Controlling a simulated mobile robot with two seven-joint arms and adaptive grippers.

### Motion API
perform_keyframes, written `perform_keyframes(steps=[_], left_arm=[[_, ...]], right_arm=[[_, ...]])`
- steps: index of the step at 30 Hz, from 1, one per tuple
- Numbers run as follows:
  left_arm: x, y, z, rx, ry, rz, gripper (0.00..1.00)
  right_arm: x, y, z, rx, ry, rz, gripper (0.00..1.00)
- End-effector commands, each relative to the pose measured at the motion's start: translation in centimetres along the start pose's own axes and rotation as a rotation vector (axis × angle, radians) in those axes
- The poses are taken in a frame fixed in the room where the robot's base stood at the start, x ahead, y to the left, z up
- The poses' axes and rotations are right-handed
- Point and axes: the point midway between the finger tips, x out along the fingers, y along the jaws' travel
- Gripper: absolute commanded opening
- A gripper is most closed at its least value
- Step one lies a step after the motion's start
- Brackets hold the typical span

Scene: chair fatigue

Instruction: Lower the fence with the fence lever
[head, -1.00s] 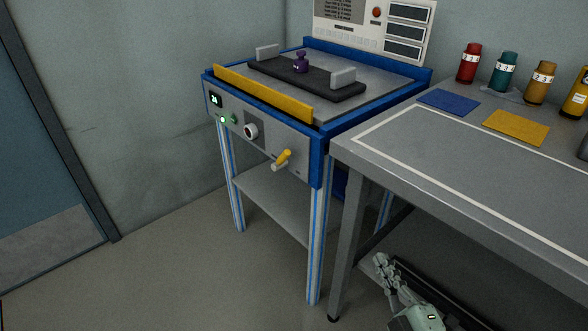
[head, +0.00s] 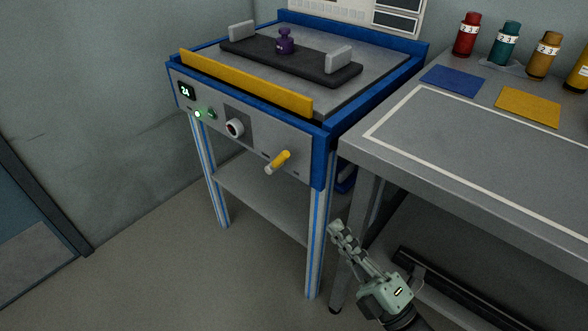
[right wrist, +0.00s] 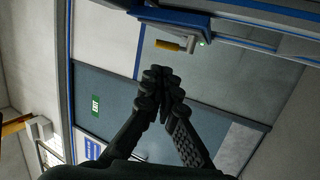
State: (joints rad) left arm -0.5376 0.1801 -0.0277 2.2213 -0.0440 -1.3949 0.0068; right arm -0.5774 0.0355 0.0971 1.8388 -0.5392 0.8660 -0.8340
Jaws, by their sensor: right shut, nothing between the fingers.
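The yellow fence (head: 240,82) stands raised along the front edge of the blue-framed machine (head: 322,160) in the head view. The fence lever (head: 278,161), with a yellow grip and a pale end, sticks out of the machine's front panel at the right. The lever also shows in the right wrist view (right wrist: 170,45), beyond the fingertips. My right gripper (head: 336,230) is below and to the right of the lever, apart from it. Its fingers are together and empty, as the right wrist view (right wrist: 158,75) shows. My left gripper is not in view.
A grey workbench (head: 400,150) stands close at the right, its front leg near my right arm. The machine's lower shelf (head: 262,205) and legs are below the panel. A purple weight (head: 285,42) sits on the black platform. The floor in front is clear.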

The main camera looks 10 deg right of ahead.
Motion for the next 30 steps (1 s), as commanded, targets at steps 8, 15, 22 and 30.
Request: perform_keyframes(steps=[8, 15, 22, 30], left_arm=[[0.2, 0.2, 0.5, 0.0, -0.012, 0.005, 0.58], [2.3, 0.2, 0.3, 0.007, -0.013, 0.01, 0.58], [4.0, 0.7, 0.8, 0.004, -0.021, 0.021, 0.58], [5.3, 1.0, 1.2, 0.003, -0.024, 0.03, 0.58]], right_arm=[[1.6, 0.2, 0.0, 0.0, 0.0, 0.003, 0.0], [6.5, 0.3, 0.0, 0.001, 0.001, 0.005, 0.0], [11.1, 0.2, 0.0, 0.001, 0.0, 0.002, 0.0], [13.8, 0.1, 0.0, 0.001, 0.0, 0.001, 0.0]])
